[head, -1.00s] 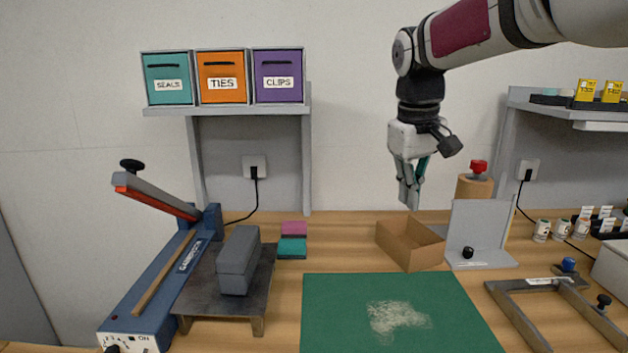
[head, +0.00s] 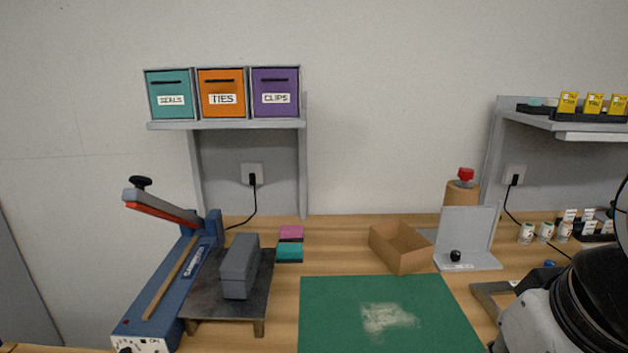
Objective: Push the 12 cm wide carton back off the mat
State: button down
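The carton (head: 412,257) is an open-topped brown box with no lid. It sits upright, turned at an angle, on the wooden table at the back edge of the green mat (head: 330,310). Its nearest corner comes right up to that edge; I cannot tell whether it touches or slightly overlaps it. A pale, whitish patch lies on the mat's surface. Part of my arm, black and white, fills the lower right corner. My gripper is out of the picture, so its fingers are hidden.
A grey angled bracket (head: 468,232) with a black knob stands just right of the carton. A red-topped brown cylinder (head: 462,193) is behind. A blue sealer (head: 160,295) and a grey block (head: 239,268) on a dark stand are left.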

aim_at(406, 250)
jog(key=i+l, duration=0.1)
jog(key=i, duration=0.5)
jog(key=i+l, duration=0.15)
jog(key=i, duration=0.4)
